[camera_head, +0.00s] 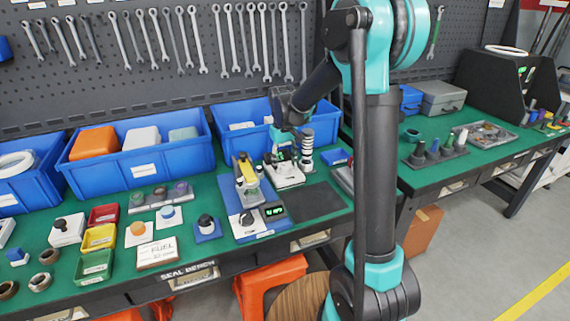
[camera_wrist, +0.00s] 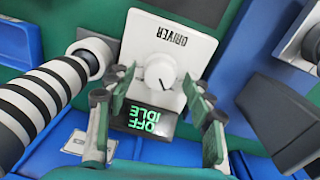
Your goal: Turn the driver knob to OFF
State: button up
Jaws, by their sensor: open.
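The driver is a white box (camera_wrist: 185,45) with an upside-down DRIVER label in the wrist view. Its round pale knob (camera_wrist: 160,73) has a dark pointer mark. Its dark display (camera_wrist: 148,121) shows green OFF and IDLE, upside down. My gripper (camera_wrist: 157,84) is open, its two fingers on either side of the knob; contact with the knob cannot be made out. In the head view the driver box (camera_head: 287,174) stands on the green bench, with my gripper (camera_head: 284,150) over it and hiding the knob.
A black-and-white striped post (camera_head: 307,148) stands close beside the driver; the wrist view shows it too (camera_wrist: 38,105). A blue fixture with a lit display (camera_head: 273,211) lies in front. Blue bins (camera_head: 143,176) line the back. A dark mat (camera_head: 315,201) is bare.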

aim_at(283, 166)
notch_tip(283, 166, up, 12)
jog(key=shift+a, duration=0.25)
jog(key=shift+o, duration=0.3)
jog(key=shift+s+a+f, duration=0.1)
jog(key=shift+s, duration=0.05)
dwell(2.0)
